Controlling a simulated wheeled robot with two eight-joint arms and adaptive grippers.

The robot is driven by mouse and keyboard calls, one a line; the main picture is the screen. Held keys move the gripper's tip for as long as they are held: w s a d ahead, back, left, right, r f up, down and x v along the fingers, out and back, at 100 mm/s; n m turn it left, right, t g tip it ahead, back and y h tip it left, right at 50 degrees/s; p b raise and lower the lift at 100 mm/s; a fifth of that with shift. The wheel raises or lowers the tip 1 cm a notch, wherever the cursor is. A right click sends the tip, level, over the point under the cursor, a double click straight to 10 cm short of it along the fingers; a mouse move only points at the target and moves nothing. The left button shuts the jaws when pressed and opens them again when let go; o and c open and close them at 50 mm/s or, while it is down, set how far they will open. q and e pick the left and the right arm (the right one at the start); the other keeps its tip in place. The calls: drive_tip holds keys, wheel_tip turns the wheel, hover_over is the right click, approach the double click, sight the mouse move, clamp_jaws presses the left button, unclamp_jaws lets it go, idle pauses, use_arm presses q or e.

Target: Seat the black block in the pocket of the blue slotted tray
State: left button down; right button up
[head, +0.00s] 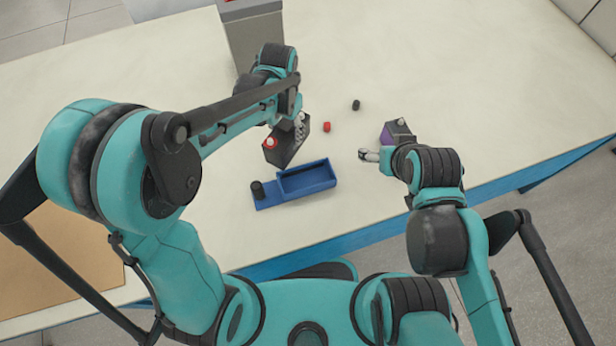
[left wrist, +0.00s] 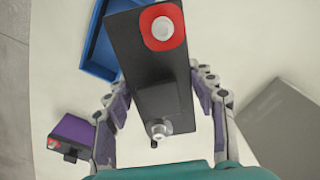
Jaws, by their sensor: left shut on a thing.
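The black block (head: 287,145), with a red ring around a metal terminal at one end, is held in my left gripper (head: 300,125). In the left wrist view the block (left wrist: 150,60) sits between both fingers, with a second bare metal terminal at its near end. The blue slotted tray (head: 318,184) lies on the table just in front of the block in the head view; its pocket looks empty. In the left wrist view part of the tray (left wrist: 97,45) shows behind the block. My right gripper (head: 369,155) is right of the tray, apart from it; its opening is unclear.
A dark cap (head: 257,190) stands at the tray's left end. A purple-topped block (head: 396,131) stands beside my right gripper. A small red cap (head: 327,127) and a dark cap (head: 356,104) lie on the table. A grey box (head: 252,35) is at the back.

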use_arm(q)
drive_tip(key=s+d+r+m+p, duration=0.2)
drive_tip(key=d+m, duration=0.2)
drive_tip(key=d, duration=0.4)
drive_tip(key=s+d+r+m+p, duration=0.1)
drive_tip(key=s+d+m, duration=0.25)
drive_tip(key=d, duration=0.45)
drive_tip(key=shift+m, duration=0.35)
drive_tip(key=a+f+b, duration=0.1)
drive_tip(key=a+f, duration=0.2)
drive_tip(key=s+a+f+b, duration=0.1)
drive_tip(key=a+f, duration=0.2)
drive_tip(key=a, duration=0.1)
drive_tip(key=s+a+f+b, duration=0.1)
drive_tip(key=a+f+b, duration=0.1)
drive_tip(key=a+f, duration=0.1)
drive_tip(key=shift+s+a+f, duration=0.1)
drive_tip(key=shift+a+f, duration=0.25)
drive_tip(key=shift+f, duration=0.25)
drive_tip(key=shift+s+f, duration=0.1)
drive_tip(key=shift+f, duration=0.2)
drive_tip(key=c, duration=0.6)
unclamp_jaws()
drive_tip(key=shift+o, duration=0.2)
use_arm(e)
drive_tip(key=shift+s+f, duration=0.1)
